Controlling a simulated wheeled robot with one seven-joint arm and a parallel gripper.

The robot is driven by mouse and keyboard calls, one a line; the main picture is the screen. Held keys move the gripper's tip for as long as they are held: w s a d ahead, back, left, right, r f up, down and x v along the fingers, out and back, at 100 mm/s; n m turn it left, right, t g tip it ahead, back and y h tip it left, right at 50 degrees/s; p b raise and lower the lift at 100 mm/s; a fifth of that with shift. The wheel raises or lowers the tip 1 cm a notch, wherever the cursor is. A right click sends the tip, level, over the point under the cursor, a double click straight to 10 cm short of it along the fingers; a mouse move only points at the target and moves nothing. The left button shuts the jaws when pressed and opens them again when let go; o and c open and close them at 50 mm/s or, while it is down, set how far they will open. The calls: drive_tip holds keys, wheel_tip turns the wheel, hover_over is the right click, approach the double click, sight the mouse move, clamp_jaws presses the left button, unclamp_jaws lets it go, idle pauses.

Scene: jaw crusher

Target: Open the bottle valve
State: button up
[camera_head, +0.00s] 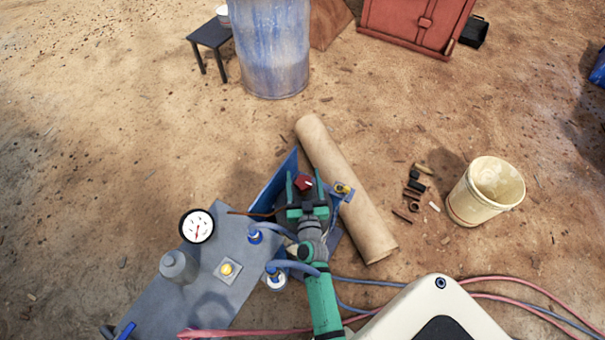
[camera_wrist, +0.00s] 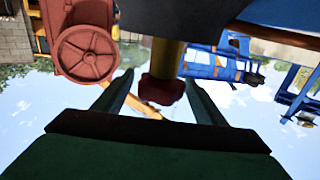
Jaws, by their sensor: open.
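A red knob (camera_head: 303,182), which looks like the valve handle, shows between the fingers of my gripper (camera_head: 304,186) in the head view. In the wrist view the red knob (camera_wrist: 162,91) sits at the end of a yellowish stem (camera_wrist: 166,58). My gripper (camera_wrist: 159,80) is open there, with one finger on each side of the knob. I cannot tell whether either finger touches it. The knob's far side and the bottle body below are not clear to see.
A grey panel (camera_head: 215,290) with a gauge (camera_head: 198,227), blue hoses and a grey bottle-like part (camera_head: 178,266) lies left of my arm. A cardboard-coloured tube (camera_head: 340,185) lies just right. A bucket (camera_head: 485,190) and a barrel (camera_head: 270,50) stand farther off on open dirt.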

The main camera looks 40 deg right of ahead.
drive_tip(key=shift+x, duration=0.85)
drive_tip(key=shift+c, duration=0.6)
drive_tip(key=c, duration=0.9)
